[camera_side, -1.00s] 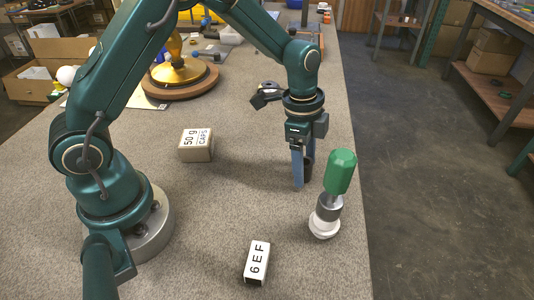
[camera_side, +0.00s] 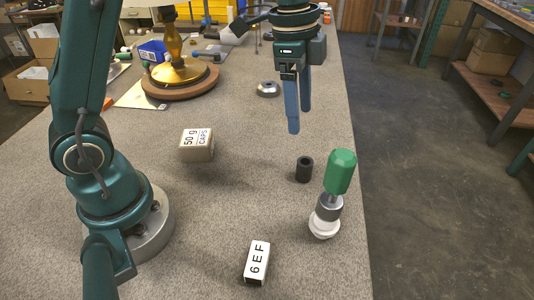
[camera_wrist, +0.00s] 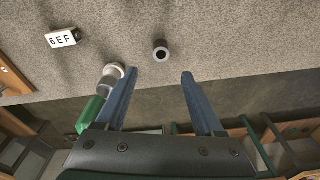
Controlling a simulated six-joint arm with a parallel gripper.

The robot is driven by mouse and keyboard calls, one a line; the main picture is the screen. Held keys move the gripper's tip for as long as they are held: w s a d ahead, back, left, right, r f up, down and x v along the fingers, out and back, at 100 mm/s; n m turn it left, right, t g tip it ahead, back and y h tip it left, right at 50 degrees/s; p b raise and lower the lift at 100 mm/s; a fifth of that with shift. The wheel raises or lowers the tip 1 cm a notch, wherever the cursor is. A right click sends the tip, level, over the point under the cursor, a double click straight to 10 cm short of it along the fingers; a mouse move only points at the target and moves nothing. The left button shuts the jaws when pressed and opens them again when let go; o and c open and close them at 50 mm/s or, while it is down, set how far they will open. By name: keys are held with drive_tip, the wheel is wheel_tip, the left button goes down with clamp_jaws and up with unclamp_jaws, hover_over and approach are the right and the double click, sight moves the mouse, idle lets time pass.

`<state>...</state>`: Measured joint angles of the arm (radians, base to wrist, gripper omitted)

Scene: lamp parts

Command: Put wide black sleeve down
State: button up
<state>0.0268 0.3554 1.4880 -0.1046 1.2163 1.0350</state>
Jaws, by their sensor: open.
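The wide black sleeve (camera_side: 304,169) stands upright on the grey worktop, left of the green-handled tool. In the wrist view the sleeve (camera_wrist: 160,52) shows from above as a dark ring, beyond the fingertips and roughly centred between them. My gripper (camera_side: 299,118) is open and empty, raised above the worktop and apart from the sleeve. Its two blue fingers also show spread in the wrist view (camera_wrist: 158,77).
A green-handled tool (camera_side: 340,172) stands in a white round piece close to the sleeve. A white 6EF block (camera_side: 257,262) and a 50 g caps box (camera_side: 196,145) lie on the worktop. A metal ring piece (camera_side: 268,89) and a brass lamp base (camera_side: 180,80) are farther back. The worktop's right edge is near.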

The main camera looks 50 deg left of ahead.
drive_tip(key=s+a+n+t, duration=0.1)
drive_tip(key=s+n+t, duration=0.1)
drive_tip(key=s+n, duration=0.4)
drive_tip(key=s+a+r+n+t+y, duration=0.1)
drive_tip(key=s+a+n+t, duration=0.1)
drive_tip(key=s+n, duration=0.3)
drive_tip(key=s, duration=0.4)
drive_tip(key=shift+r+n+t, duration=0.25)
drive_tip(key=shift+n+t, duration=0.15)
